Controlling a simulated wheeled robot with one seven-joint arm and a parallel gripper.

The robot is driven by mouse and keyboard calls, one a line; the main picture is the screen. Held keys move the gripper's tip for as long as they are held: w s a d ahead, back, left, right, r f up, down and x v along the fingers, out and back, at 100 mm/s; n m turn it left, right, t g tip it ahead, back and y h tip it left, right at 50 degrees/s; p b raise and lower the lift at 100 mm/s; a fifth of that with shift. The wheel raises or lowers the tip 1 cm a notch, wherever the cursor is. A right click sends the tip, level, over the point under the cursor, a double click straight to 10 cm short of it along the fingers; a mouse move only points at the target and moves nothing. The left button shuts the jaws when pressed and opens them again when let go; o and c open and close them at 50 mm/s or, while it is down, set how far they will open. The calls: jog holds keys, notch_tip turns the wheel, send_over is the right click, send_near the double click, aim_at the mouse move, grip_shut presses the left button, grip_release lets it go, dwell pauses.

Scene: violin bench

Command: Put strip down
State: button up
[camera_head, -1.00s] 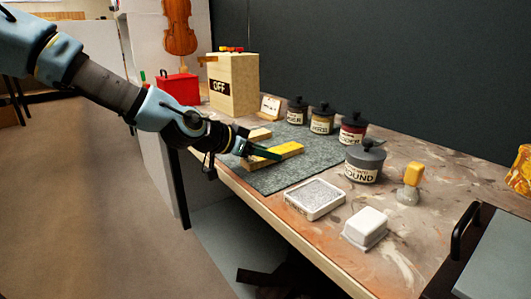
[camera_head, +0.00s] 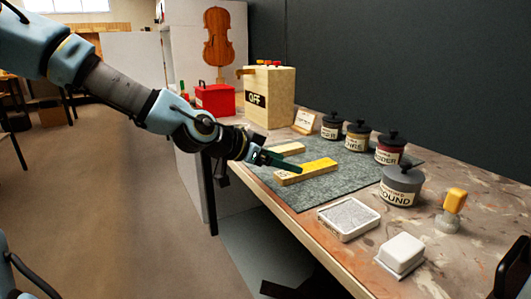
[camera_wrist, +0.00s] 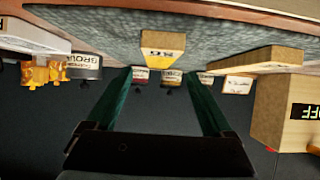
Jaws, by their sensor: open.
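A strip with a yellow top (camera_head: 306,172) lies flat on the grey-green mat (camera_head: 345,178) near the bench's front edge. My gripper (camera_head: 282,162) is just left of and above its near end in the head view. The jaws are open, and nothing is held between them. In the wrist view, which is upside down, the strip (camera_wrist: 163,52) shows end-on with dark lettering, beyond the open green fingertips (camera_wrist: 160,73) and apart from them. A second pale wooden strip (camera_head: 288,149) lies on the mat behind; it also shows in the wrist view (camera_wrist: 258,62).
Several lidded pots stand behind the mat, including a grey one (camera_head: 401,185). A pad in a white tray (camera_head: 348,218), a white block (camera_head: 400,253) and a yellow-handled stamp (camera_head: 451,210) stand at the right. A box marked OFF (camera_head: 267,97) and a red box (camera_head: 215,99) stand beyond.

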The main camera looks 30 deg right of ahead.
jog(key=shift+a+r+p, duration=0.5)
jog(key=shift+r+p, duration=0.15)
jog(key=shift+p, duration=0.25)
jog(key=p+v, duration=0.2)
jog(key=p, duration=0.1)
jog(key=shift+a+r+p, duration=0.1)
jog(key=shift+a+p, duration=0.05)
jog(key=shift+p, duration=0.2)
jog(key=p+v, duration=0.2)
jog(key=p, duration=0.2)
jog(key=shift+a, duration=0.3)
jog(key=shift+a+f, duration=0.1)
jog(key=shift+f, duration=0.15)
